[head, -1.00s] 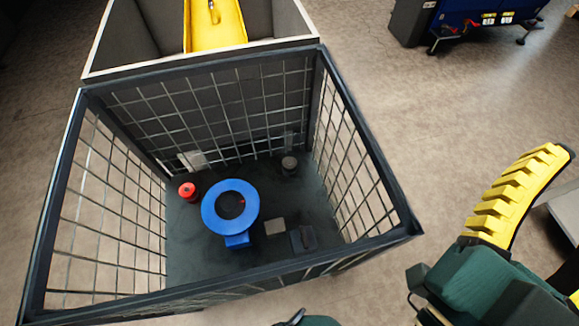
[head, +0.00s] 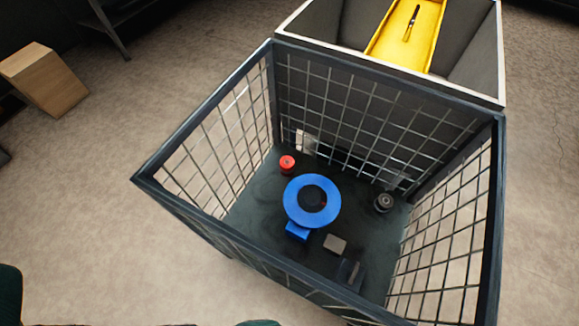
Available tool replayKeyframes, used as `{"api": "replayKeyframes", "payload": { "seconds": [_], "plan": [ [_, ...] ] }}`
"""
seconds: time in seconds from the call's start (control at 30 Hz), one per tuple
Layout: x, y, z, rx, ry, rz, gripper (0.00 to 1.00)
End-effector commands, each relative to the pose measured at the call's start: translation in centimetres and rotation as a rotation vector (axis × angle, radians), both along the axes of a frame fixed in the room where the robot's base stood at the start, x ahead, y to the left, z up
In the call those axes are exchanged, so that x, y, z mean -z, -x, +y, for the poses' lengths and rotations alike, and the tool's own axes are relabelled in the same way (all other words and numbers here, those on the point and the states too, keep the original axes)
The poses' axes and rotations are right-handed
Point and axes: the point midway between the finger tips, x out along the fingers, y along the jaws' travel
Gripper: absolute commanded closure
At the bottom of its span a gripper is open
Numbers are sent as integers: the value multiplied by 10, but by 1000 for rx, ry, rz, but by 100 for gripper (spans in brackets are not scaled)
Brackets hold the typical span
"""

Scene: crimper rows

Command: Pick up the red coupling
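The red coupling (head: 287,164) is a small red cylinder with a dark top opening. It sits on the dark floor of a mesh-sided cage bin (head: 203,222), near the back left of that floor. A blue ring-shaped part (head: 329,203) with a dark centre lies just to its right and nearer to me; a small gap seems to separate them. My gripper is not visible in the head view. Only small dark green pieces show at the bottom and left edges.
A blue block (head: 297,231), a grey block (head: 335,244), a dark round part (head: 384,203) and a dark block (head: 350,272) share the bin floor. Tall mesh walls surround them. A box with a yellow tray (head: 392,42) adjoins behind. A wooden box (head: 42,80) stands far left.

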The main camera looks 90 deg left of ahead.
Motion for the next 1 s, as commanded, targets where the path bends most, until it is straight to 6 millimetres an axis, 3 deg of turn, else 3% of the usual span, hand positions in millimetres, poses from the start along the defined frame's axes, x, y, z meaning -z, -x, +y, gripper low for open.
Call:
{"api": "replayKeyframes", "payload": {
  "seconds": [0.43, 0.7, 1.0],
  "plan": [
    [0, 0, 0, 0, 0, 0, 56],
    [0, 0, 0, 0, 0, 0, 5],
    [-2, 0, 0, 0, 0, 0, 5]
  ]
}}
